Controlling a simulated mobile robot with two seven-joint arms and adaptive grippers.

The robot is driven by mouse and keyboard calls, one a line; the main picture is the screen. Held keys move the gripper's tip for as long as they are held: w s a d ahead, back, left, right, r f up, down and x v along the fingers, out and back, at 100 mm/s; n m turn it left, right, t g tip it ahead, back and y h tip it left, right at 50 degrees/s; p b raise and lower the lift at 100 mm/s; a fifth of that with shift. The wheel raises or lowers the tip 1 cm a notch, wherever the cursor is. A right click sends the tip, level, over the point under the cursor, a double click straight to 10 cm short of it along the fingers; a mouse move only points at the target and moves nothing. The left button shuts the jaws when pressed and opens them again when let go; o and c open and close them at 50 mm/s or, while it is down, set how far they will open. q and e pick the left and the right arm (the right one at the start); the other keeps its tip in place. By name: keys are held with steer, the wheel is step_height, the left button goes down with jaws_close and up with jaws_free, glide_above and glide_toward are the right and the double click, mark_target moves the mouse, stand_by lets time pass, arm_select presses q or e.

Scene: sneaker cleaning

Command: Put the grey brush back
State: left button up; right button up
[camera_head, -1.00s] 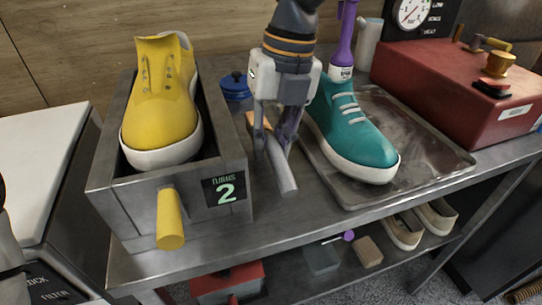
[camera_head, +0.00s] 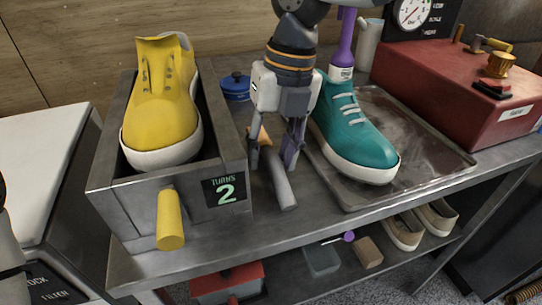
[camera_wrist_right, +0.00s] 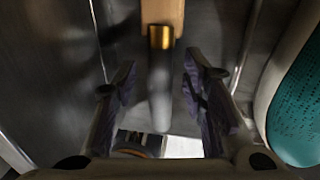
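The grey brush has a grey handle (camera_head: 282,190) and a light wooden head (camera_head: 260,137). It lies between the drawer unit and the metal tray, appearing to rest on the bench top. In the right wrist view its handle (camera_wrist_right: 159,90), brass collar and wooden block (camera_wrist_right: 162,12) run up the middle. My right gripper (camera_head: 271,166) points down over the brush. Its fingers (camera_wrist_right: 160,78) stand apart on either side of the handle, with a gap on both sides. The bristles are hidden. My left gripper is out of view.
A grey open box marked 2 (camera_head: 236,215) holds a yellow sneaker (camera_head: 160,105) on the left. A teal sneaker (camera_head: 360,140) stands on the metal tray (camera_head: 435,150) close to the right. A blue pot (camera_head: 236,92) sits behind. A red case (camera_head: 450,90) is farther right.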

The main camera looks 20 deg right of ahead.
step_height(320, 180, up, 11)
steer(key=d, duration=0.1)
steer(key=shift+d+f, duration=0.15)
steer(key=shift+d, duration=0.2)
